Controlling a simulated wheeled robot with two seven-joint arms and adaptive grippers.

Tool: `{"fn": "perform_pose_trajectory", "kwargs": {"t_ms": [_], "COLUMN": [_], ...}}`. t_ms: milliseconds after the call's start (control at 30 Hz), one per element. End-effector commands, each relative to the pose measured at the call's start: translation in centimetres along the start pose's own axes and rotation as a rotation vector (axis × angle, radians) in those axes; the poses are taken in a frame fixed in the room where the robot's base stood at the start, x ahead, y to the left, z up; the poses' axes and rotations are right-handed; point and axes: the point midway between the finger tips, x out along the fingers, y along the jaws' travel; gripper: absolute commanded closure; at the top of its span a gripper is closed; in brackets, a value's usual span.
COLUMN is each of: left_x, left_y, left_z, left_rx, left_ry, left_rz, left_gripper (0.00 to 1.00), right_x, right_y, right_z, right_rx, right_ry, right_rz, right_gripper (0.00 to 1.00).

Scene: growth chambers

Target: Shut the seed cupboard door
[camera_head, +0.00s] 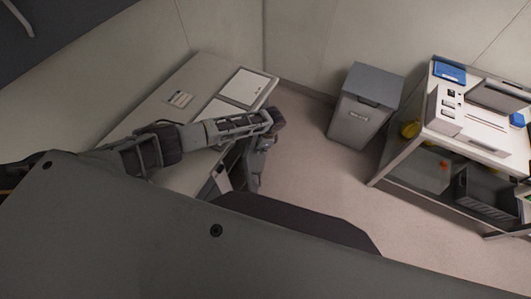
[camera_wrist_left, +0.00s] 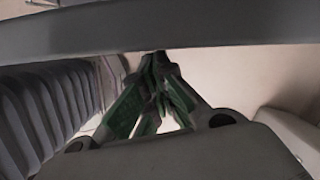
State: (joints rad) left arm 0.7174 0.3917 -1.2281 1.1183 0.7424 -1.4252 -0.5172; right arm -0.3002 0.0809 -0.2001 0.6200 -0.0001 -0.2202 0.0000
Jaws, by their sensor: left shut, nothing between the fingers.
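I cannot pick out the seed cupboard or its door for certain. A dark grey panel (camera_head: 50,38) with a pale bar handle (camera_head: 20,17) shows at the top left of the head view; I cannot tell whether it is that door. My left arm reaches in from the left over a bench and bends down at the wrist. Its gripper is mostly hidden in the head view. In the left wrist view my left gripper (camera_wrist_left: 158,58) has its dark green fingers together, with nothing between them. A grey bar (camera_wrist_left: 170,28) crosses that view beyond the fingertips. My right gripper is not in view.
A pale bench (camera_head: 190,72) with flat panels stands under my left arm. A grey lidded bin (camera_head: 362,112) stands by the wall. A white bench (camera_head: 478,133) with equipment and a dark crate (camera_head: 482,192) is at right. The floor between is clear. A ribbed grey thing (camera_wrist_left: 45,105) is at left.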

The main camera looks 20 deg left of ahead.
Motion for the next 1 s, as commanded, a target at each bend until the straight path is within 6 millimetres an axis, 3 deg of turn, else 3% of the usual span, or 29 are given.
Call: {"fn": "perform_pose_trajectory", "kwargs": {"t_ms": [300,1000], "left_x": [0.27,0.15], "left_y": [-0.91,-0.56], "left_z": [1.16,0.98], "left_rx": [-0.001,-0.002], "left_ry": [-0.001,0.000], "left_rz": [0.000,0.000], "left_gripper": [1.00,1.00], "right_x": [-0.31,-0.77], "right_y": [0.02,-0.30], "right_z": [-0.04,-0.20], "right_rx": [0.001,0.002], "right_ry": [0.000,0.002], "right_rz": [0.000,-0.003], "right_gripper": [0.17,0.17]}}
